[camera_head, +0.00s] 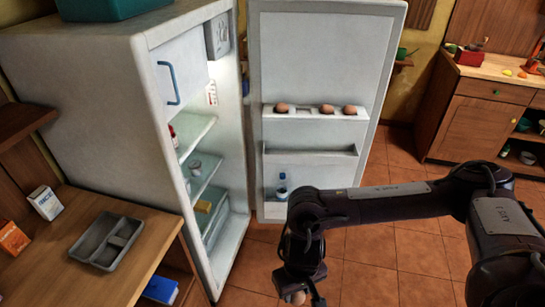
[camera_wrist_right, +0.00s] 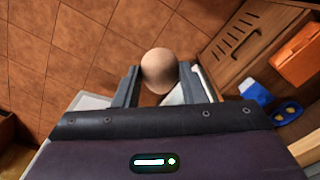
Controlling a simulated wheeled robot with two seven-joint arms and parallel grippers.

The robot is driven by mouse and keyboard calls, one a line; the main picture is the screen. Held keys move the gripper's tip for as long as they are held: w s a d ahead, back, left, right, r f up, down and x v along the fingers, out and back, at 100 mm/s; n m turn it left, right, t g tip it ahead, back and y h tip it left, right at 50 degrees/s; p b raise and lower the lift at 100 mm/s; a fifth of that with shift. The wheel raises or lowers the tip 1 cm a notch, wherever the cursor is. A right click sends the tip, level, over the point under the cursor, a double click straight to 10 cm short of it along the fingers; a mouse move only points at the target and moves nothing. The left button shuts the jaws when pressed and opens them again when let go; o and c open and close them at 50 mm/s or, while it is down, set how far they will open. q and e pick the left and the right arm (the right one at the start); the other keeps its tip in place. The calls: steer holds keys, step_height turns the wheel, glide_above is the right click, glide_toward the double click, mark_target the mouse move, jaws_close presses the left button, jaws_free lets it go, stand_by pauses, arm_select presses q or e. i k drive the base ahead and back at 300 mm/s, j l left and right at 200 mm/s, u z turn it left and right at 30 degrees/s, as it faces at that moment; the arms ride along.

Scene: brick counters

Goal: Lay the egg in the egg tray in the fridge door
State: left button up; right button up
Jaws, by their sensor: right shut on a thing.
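A brown egg (camera_wrist_right: 159,71) is held between the two fingers of my right gripper (camera_wrist_right: 159,88) in the right wrist view. The fridge door (camera_head: 318,60) stands wide open. Its egg tray (camera_head: 362,114) is a white upper shelf holding several brown eggs, with a gap between the left egg and the two on the right. My right gripper is in front of and below the tray. My left gripper does not show.
The open fridge (camera_head: 100,110) stands left of the door, with shelves inside. A wooden counter (camera_head: 110,265) at lower left bears a grey divided tray (camera_head: 84,248) and cartons. A bottle (camera_head: 282,187) stands in the lower door shelf. Floor (camera_head: 400,245) is open around my arm.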

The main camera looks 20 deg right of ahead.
mark_target(303, 116)
steer(key=l+u, duration=0.35)
steer(key=l, duration=0.4)
steer(key=l+u, duration=0.35)
steer(key=l, duration=0.4)
steer(key=k+l+u, duration=0.1)
steer(key=l+u, duration=0.25)
steer(key=l, duration=0.35)
